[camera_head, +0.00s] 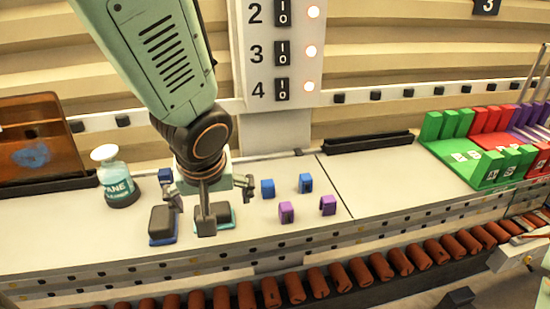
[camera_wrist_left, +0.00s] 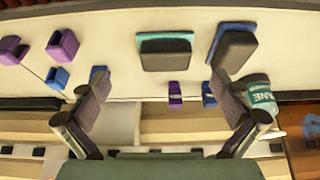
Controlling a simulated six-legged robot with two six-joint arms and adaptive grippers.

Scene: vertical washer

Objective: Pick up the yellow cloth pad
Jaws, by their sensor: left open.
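I cannot make out a yellow cloth pad in either view. Two dark pads lie on the pale counter: one on a blue base (camera_head: 162,225), one on a teal base (camera_head: 226,216). The wrist view shows the blue-based pad (camera_wrist_left: 236,50) and teal-based pad (camera_wrist_left: 168,55) beyond my fingertips. My left gripper (camera_head: 210,193) is over the counter by these pads, its arm coming from above and partly covering the teal-based one. In the wrist view its two fingers (camera_wrist_left: 163,98) are wide apart with nothing gripped.
Small blue (camera_head: 268,188) and purple (camera_head: 286,212) blocks stand right of the gripper. A labelled bottle (camera_head: 119,185) stands left, near a brown wooden box (camera_head: 40,138). Green and red racks (camera_head: 480,165) are at the far right. Brown rollers (camera_head: 270,293) line the front. The counter right of the blocks is clear.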

